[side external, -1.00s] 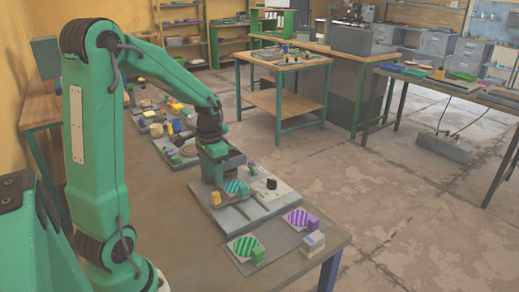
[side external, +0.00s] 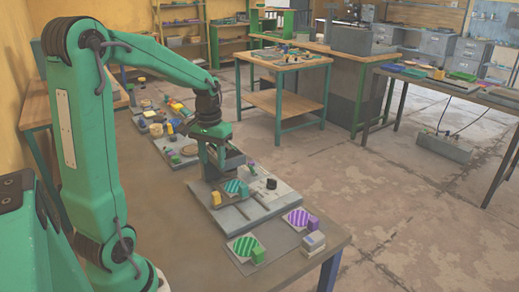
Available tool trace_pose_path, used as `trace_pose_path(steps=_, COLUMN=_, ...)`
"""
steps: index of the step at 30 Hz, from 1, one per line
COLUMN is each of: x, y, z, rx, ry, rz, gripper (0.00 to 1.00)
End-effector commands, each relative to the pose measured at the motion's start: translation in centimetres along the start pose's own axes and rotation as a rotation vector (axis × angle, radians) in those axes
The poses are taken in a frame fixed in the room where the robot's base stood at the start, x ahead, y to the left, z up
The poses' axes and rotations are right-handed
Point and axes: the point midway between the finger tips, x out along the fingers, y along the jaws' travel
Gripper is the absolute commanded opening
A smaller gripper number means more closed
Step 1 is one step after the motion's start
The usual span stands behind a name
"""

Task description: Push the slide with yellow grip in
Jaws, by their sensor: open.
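The slide with the yellow grip (side external: 216,198) is at the left front part of the grey press base (side external: 235,219). A teal striped plate (side external: 235,187) lies just right of the yellow grip, with a small teal block beside it. My gripper (side external: 213,164) is open and points down. It is above and behind the yellow grip in the picture, near the grey press block (side external: 234,163), and looks apart from the grip. Its fingers partly hide the press block. How far the slide is in cannot be told at this size.
A green striped plate (side external: 246,246), a purple striped plate (side external: 298,217) and a pale block (side external: 313,240) lie in front. Several loose parts lie farther back.

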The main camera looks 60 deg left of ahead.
Motion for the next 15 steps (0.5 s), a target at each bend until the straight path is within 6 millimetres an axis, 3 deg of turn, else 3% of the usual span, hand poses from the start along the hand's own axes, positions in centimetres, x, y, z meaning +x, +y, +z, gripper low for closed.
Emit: trace_pose_path(steps=15, x=0.03, y=0.0, z=0.01, rx=-0.736, ry=-0.001, rz=0.0, gripper=0.42)
